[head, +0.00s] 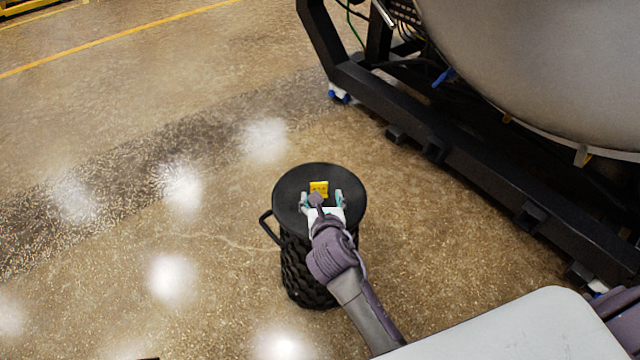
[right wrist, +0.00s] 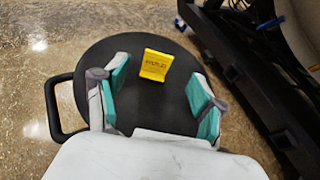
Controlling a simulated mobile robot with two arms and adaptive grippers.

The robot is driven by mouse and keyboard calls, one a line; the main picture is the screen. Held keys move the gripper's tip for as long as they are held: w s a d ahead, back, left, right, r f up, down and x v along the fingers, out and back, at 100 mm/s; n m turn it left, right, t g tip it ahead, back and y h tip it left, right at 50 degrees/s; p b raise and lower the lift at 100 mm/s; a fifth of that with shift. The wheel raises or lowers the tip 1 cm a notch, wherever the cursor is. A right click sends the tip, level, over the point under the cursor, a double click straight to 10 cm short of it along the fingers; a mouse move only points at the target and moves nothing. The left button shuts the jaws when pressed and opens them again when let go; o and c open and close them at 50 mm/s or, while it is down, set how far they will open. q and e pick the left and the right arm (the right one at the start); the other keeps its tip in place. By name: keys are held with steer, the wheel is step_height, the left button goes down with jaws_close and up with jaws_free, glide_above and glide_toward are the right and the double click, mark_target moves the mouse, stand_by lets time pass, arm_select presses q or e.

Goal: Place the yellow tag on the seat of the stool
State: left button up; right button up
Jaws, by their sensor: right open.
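The yellow tag (head: 319,187) rests on the round black seat of the stool (head: 290,187). In the right wrist view the tag (right wrist: 156,64) lies near the far part of the seat (right wrist: 150,112), with dark print on its face. My right gripper (head: 322,198) is over the seat, just on the near side of the tag. In the right wrist view its teal-padded fingers (right wrist: 160,88) are spread apart, with the tag beyond and between them, not gripped. How high the fingers are above the seat is hard to tell. My left gripper is not in view.
The stool has a side handle (right wrist: 56,105) on its left. A large grey vessel (head: 540,60) on a black frame (head: 450,150) stands to the right and behind. The speckled floor (head: 150,230) left of the stool is clear.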

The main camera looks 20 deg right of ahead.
steer(key=shift+v, duration=1.2)
steer(key=shift+p+v, duration=0.4)
steer(key=shift+v, duration=0.65)
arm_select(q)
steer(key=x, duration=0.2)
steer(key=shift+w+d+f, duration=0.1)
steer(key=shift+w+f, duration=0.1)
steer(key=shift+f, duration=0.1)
arm_select(e)
steer(key=s+d+f+m+g+y, duration=0.1)
steer(key=s+f+m+g, duration=0.1)
steer(key=s+m, duration=0.5)
steer(key=s+d+f+m+g+y, duration=0.1)
steer(key=s+d+f+m+g, duration=0.1)
steer(key=s+m, duration=0.6)
steer(key=s+d+f+m+g+y, duration=0.1)
steer(key=s+m+g, duration=0.4)
steer(key=m, duration=1.1)
step_height(320, 180, down, 2)
steer(key=s+d, duration=0.1)
steer(key=s, duration=0.1)
steer(key=shift+s+f+m+g, duration=0.15)
steer(key=shift+s+m+g, duration=0.15)
steer(key=shift+g, duration=0.1)
steer(key=shift+w, duration=0.1)
